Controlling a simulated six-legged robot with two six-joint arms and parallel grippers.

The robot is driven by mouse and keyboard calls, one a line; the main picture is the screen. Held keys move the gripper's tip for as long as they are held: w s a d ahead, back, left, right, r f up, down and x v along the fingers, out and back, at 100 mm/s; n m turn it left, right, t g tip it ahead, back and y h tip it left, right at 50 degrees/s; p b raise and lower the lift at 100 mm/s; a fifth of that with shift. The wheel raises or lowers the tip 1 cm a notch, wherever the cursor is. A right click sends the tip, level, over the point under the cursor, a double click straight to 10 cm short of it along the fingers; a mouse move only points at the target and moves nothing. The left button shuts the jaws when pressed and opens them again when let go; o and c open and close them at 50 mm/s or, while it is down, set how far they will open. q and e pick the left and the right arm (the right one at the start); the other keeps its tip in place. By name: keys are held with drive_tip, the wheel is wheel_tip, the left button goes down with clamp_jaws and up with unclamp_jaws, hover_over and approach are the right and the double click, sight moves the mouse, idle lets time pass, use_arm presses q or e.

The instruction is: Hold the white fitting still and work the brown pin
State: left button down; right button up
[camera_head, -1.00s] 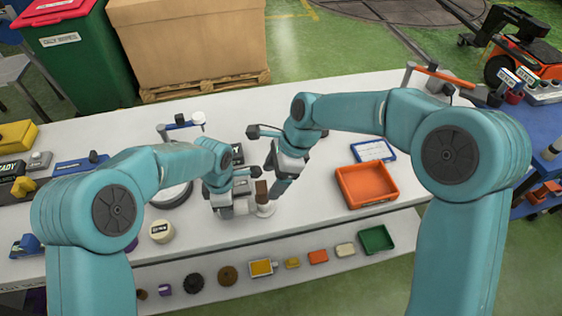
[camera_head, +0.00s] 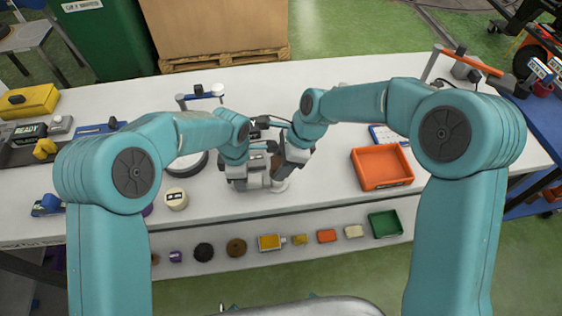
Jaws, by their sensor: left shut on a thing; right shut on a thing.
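The white fitting (camera_head: 281,186) stands on the white table near its front edge, with a round white base showing. The brown pin (camera_head: 276,161) shows as a small brown patch just above it, mostly covered by my grippers. My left gripper (camera_head: 267,181) is shut on the white fitting from the left side. My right gripper (camera_head: 281,166) comes down from the upper right and is shut on the brown pin. The two grippers are very close together, and the exact contact points are hidden.
An orange tray (camera_head: 381,168) stands to the right on the table. A cream round container (camera_head: 176,199) and a dark-rimmed round plate (camera_head: 187,164) lie to the left. A lower front shelf (camera_head: 335,252) holds several small parts and a green tray (camera_head: 385,224). Clear table lies between the grippers and the orange tray.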

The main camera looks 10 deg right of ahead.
use_arm(q)
drive_tip(key=shift+s+r, duration=0.1)
use_arm(e)
drive_tip(key=shift+s+r, duration=0.1)
drive_tip(key=shift+s, duration=0.05)
clamp_jaws()
drive_tip(key=shift+r, duration=0.1)
drive_tip(key=shift+r, duration=0.1)
drive_tip(key=shift+r, duration=0.35)
drive_tip(key=shift+r, duration=0.15)
